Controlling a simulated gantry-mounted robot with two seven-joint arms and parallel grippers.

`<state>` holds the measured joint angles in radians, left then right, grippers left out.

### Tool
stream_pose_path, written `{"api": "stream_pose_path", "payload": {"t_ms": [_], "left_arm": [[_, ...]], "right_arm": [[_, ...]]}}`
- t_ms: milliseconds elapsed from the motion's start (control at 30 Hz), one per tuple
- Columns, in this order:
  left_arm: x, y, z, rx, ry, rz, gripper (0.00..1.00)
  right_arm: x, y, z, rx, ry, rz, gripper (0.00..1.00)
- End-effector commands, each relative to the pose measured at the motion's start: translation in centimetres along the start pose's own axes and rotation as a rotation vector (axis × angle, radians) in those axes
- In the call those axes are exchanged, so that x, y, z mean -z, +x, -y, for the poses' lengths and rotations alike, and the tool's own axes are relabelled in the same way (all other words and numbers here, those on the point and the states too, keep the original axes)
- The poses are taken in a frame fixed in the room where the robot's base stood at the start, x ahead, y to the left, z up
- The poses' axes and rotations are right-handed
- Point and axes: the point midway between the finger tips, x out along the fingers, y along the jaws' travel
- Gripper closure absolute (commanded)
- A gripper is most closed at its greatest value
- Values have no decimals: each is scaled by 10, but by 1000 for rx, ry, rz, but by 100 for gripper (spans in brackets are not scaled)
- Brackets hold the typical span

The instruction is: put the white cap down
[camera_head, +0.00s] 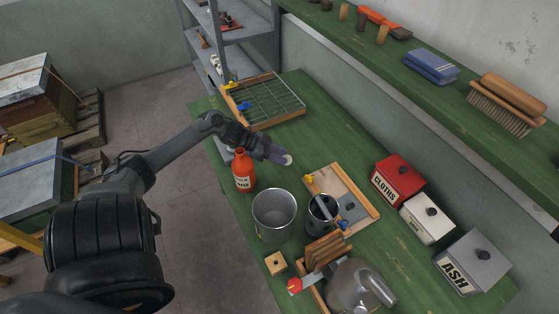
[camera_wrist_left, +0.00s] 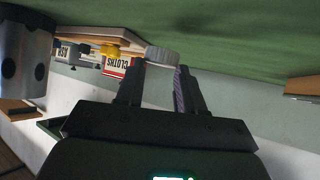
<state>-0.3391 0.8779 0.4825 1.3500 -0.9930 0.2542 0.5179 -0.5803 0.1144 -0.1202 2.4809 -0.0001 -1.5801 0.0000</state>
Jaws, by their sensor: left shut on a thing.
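The small white cap (camera_head: 288,159) is at the fingertips of my left gripper (camera_head: 277,152), over the green table (camera_head: 330,120). In the left wrist view the cap (camera_wrist_left: 161,55) sits between the tips of my left gripper's fingers (camera_wrist_left: 161,76), close to the green surface. My left gripper is shut on it. Whether the cap touches the table I cannot tell. My right gripper is in neither view.
An orange bottle (camera_head: 243,172) stands close beside my left gripper. A metal bucket (camera_head: 274,216) and a wooden board (camera_head: 360,205) are nearer. A wire-mesh frame (camera_head: 268,103) lies behind. Red (camera_head: 396,180), white (camera_head: 427,220) and grey (camera_head: 472,262) boxes line the right. Green table around the cap is clear.

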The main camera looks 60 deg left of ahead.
Motion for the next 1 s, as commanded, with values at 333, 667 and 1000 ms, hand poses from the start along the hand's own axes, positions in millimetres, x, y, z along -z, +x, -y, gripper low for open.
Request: {"api": "stream_pose_path", "payload": {"t_ms": [333, 667, 1000], "left_arm": [[-21, 14, 1, 0, 0, -1, 95], [-26, 17, 2, 0, -1, 0, 95], [-27, 17, 2, -1, 0, 0, 35]], "right_arm": [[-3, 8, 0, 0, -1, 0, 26], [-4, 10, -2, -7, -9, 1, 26], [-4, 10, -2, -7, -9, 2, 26]]}}
